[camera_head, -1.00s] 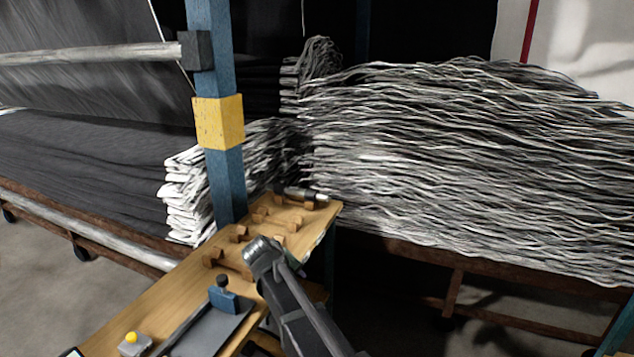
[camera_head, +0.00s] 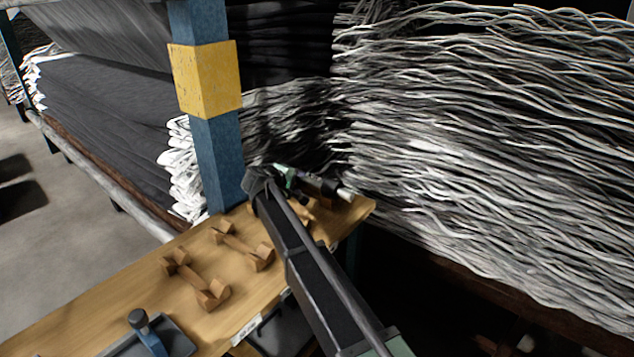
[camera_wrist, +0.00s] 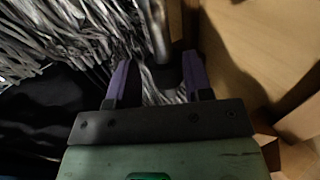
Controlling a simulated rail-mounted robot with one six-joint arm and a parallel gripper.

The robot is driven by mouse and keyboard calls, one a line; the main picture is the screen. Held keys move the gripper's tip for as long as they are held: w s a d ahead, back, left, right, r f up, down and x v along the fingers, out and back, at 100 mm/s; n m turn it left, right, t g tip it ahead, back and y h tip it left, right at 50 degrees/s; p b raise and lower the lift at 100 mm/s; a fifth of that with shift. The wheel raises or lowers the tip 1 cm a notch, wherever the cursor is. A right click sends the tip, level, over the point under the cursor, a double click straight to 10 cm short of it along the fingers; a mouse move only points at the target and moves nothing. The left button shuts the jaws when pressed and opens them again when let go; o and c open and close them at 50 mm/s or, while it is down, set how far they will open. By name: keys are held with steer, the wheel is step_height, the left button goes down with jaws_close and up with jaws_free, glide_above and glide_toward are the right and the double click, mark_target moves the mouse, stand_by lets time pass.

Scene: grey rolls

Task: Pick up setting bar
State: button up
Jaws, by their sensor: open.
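The setting bar (camera_head: 343,192) is a dark cylinder with a pale end, lying at the far end of the wooden bench in the head view. My arm hides part of it. In the wrist view a grey rounded bar (camera_wrist: 159,30), which looks like its end, lies beyond my fingertips, roughly in line with the gap. My gripper (camera_head: 303,180) is beside the bar in the head view. In the wrist view my gripper (camera_wrist: 157,62) shows two purple fingers spread apart with nothing held between them. I cannot tell its exact height over the bar.
The wooden bench (camera_head: 110,290) carries several wooden cradles (camera_head: 212,292). A blue post (camera_head: 218,150) with a yellow block (camera_head: 205,78) stands close to my gripper on the left. Stacked grey strands (camera_head: 480,150) rise beyond the bench's right edge. A blue-handled tool (camera_head: 146,335) sits at the near end.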

mark_target(311, 180)
steer(key=b+x, duration=0.3)
steer(key=x, duration=0.6)
steer(key=shift+w+d, duration=0.15)
steer(key=shift+r, duration=0.15)
jaws_close()
